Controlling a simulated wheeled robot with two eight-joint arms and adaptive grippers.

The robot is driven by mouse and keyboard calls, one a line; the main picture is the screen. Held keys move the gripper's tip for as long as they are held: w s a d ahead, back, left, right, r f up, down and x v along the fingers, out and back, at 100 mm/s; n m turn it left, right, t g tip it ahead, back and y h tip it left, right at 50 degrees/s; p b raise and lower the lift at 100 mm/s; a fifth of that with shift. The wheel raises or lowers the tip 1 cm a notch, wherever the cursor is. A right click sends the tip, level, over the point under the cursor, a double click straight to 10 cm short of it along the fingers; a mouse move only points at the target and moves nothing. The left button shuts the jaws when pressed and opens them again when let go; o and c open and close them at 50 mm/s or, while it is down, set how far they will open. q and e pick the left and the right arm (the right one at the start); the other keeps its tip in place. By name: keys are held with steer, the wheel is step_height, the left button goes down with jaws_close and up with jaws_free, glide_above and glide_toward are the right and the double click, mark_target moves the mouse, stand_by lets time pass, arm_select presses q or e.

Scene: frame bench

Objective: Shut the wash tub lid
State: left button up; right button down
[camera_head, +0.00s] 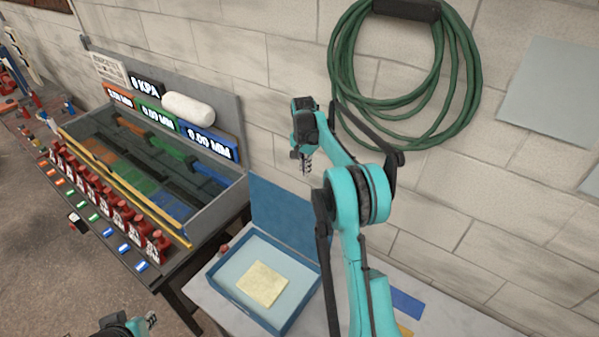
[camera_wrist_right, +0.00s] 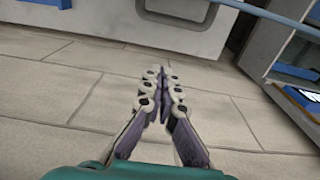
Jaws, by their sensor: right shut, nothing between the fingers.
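The wash tub (camera_head: 231,288) is a shallow blue box with a pale inside on the light bench. A pale yellow cloth-like piece (camera_head: 262,283) lies in it. Its blue lid (camera_head: 290,222) stands up, open, along the tub's wall side. My right gripper (camera_head: 306,166) is above the lid's upper edge in the picture, near the wall, and apart from the lid as far as I can see. In the right wrist view its fingers (camera_wrist_right: 162,75) are together and empty. My left gripper (camera_head: 150,319) is low at the picture's bottom left, small and partly cut off.
A grey frame bench (camera_head: 215,215) with red weights and coloured labels stands left of the tub. A small red knob (camera_head: 223,250) is by the tub's left corner. A green hose (camera_head: 465,90) hangs on the block wall. My right arm hides bench space right of the tub.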

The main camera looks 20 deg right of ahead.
step_height(320, 180, down, 9)
arm_select(q)
steer(key=shift+w+r+p, duration=0.3)
steer(key=shift+r+p, duration=0.55)
steer(key=shift+p, duration=0.05)
arm_select(e)
steer(key=a, duration=0.1)
steer(key=s+a+r, duration=0.1)
steer(key=a, duration=0.1)
steer(key=shift+s+r, duration=0.15)
arm_select(q)
steer(key=shift+s, duration=0.1)
steer(key=shift+f, duration=0.1)
arm_select(e)
steer(key=shift+s+a, duration=0.1)
